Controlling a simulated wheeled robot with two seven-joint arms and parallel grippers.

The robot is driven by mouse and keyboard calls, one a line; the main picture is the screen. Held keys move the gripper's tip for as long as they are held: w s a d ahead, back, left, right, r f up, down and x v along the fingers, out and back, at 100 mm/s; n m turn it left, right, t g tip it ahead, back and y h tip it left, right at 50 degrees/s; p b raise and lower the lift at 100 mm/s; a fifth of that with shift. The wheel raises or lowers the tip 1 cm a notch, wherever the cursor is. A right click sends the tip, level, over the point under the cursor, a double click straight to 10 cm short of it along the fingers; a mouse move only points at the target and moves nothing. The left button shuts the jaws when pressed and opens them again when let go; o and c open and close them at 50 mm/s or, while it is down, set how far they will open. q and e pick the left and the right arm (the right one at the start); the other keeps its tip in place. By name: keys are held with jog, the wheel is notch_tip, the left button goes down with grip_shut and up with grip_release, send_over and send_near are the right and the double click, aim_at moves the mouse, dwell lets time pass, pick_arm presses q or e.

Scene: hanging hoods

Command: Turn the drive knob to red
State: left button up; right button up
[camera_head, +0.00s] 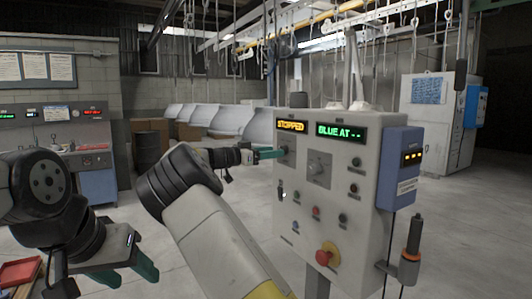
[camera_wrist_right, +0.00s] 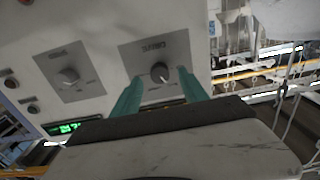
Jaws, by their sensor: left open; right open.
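The control panel (camera_head: 300,215) is a grey box with two lit displays, an orange "STOPPED" display (camera_head: 291,126) and a green "BLUE AT --" display (camera_head: 340,131). Two dark knobs on grey plates sit below them. In the right wrist view one knob (camera_wrist_right: 160,72) lies between the green fingertips of my right gripper (camera_wrist_right: 160,76); contact cannot be told. The other knob (camera_wrist_right: 68,77) is to its left there and also shows in the head view (camera_head: 318,170). The plate labels are too blurred to tell which is the drive knob. My left gripper (camera_head: 127,270) is open, empty and low at left.
A red mushroom button (camera_head: 327,255) and several small buttons sit lower on the panel. A blue-grey box (camera_head: 399,168) is on its right side, above a dark-handled tool (camera_head: 412,238). White hoods (camera_head: 205,117) stand behind. Floor shows between my left gripper and the panel.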

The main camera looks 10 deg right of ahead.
jog(key=shift+x, duration=1.3)
grip_shut()
jog(key=shift+n, duration=0.3)
jog(key=n, duration=1.1)
jog(key=shift+s, duration=0.1)
jog(key=shift+n, duration=0.3)
